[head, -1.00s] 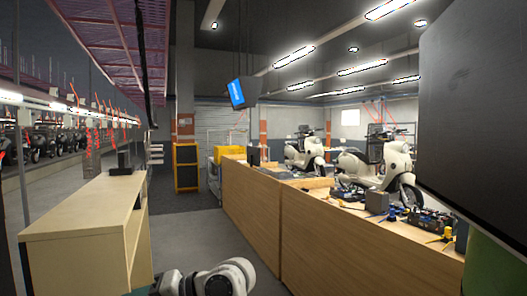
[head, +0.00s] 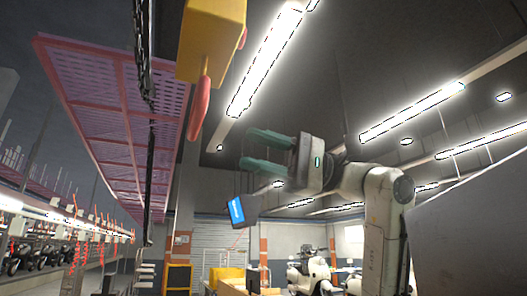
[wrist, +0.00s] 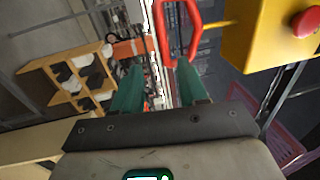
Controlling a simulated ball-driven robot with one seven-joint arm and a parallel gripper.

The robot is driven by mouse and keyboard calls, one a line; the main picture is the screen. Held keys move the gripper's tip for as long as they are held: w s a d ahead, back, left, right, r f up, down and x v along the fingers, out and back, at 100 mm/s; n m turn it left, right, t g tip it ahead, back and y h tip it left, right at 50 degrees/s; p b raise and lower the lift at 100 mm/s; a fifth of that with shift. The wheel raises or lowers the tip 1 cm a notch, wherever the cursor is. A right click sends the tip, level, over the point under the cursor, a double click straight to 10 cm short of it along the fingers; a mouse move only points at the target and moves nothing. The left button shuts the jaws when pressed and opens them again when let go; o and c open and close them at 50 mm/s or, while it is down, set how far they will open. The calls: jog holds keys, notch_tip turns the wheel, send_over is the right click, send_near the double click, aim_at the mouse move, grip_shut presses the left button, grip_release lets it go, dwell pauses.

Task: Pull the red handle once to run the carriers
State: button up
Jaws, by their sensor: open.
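The red handle (head: 200,108) hangs below a yellow box (head: 212,38) at the upper middle of the head view. In the wrist view the handle (wrist: 161,36) is a red loop at the top, just beyond my fingertips, with its lower end near the right finger. My gripper (head: 249,150) is raised, its teal fingers spread apart and pointing left, right of and below the handle in the head view. In the wrist view my gripper (wrist: 158,72) is open with nothing between its fingers. I cannot tell whether a finger touches the handle.
The yellow box (wrist: 262,35) carries a red button (wrist: 306,22) in the wrist view. A pink mesh panel (head: 115,110) and a dark hanging chain (head: 147,120) are left of the handle. A blue-screened monitor (head: 238,209) hangs behind, below my gripper.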

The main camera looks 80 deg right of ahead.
jog(key=x, duration=0.6)
jog(key=a+x, duration=0.1)
jog(key=x, duration=0.3)
jog(key=shift+s+r, duration=0.25)
jog(key=shift+s, duration=0.1)
grip_shut()
